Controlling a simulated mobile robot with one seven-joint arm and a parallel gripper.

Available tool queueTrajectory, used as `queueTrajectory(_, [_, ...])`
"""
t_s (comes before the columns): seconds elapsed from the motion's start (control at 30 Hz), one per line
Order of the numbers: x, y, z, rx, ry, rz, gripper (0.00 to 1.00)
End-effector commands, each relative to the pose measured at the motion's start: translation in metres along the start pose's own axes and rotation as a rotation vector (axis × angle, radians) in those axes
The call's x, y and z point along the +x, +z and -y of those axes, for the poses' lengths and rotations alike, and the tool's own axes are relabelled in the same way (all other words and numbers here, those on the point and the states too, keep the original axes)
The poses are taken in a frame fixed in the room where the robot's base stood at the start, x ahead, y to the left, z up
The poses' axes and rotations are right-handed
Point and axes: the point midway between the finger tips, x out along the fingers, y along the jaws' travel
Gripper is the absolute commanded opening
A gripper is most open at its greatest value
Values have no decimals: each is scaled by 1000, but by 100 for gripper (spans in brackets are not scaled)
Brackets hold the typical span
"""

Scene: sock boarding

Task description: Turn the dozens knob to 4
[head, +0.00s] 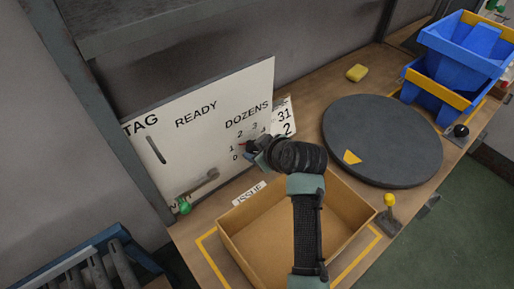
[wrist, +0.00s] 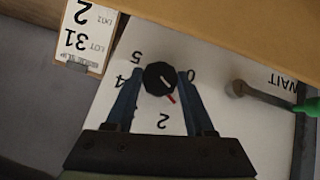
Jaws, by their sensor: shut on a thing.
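The DOZENS knob (wrist: 159,78) is a dark round knob on the white panel (head: 160,130). In the wrist view its red pointer (wrist: 171,99) points down and right, between the 2 and the hidden place of the 1. The 0, 2, 4 and 5 show around it; the 1 and 3 are hidden behind my fingers. My gripper (wrist: 162,77) has its two blue fingers on either side of the knob and is shut on it. In the head view my gripper (head: 252,146) covers most of the knob, with only a bit of red showing.
An open cardboard box (head: 260,250) stands below the panel under my arm. A lever with a green end (head: 184,207) sits at the panel's lower left. A card reading 31 and 2 (head: 284,115) is beside the dial. A dark turntable (head: 385,125) and blue bins (head: 450,60) lie right.

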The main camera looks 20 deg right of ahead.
Motion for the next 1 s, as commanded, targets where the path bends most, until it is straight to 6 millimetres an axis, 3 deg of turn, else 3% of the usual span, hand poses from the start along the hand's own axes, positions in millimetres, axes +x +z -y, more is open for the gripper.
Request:
queueTrajectory(0.03, [0,0,0,0,0,0,15])
queueTrajectory(0.13, [0,0,0,0,0,0,0])
queueTrajectory(0.57, [0,0,-2,73,-70,-5,0])
queueTrajectory(1.0, [3,2,-5,343,-336,-29,0])
